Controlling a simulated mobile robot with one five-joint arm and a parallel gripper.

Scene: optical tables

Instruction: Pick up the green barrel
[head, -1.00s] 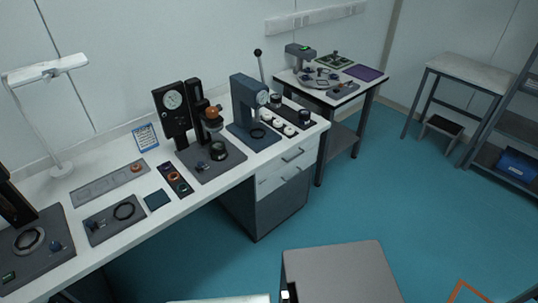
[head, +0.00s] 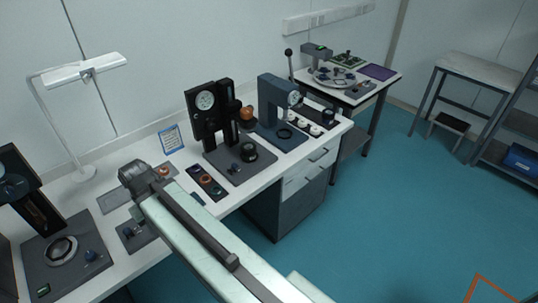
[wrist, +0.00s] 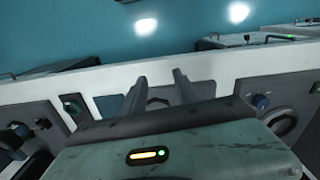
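I cannot make out a green barrel for sure in either view. A narrow dark tray (head: 206,183) on the long bench holds small round pieces, one of them orange; the colours of the others are hard to tell. My gripper (wrist: 159,75) is open, with its two fingers apart and nothing seen between them. In the head view my gripper end (head: 136,178) is over the bench, left of the narrow tray. My arm hides part of the bench there.
The bench (head: 100,262) carries a lamp (head: 85,130), a dark press with a dial (head: 205,100), a blue-grey press (head: 272,100) and a left fixture (head: 62,248). A second table (head: 385,83) stands behind. The teal floor (head: 400,200) is open at right.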

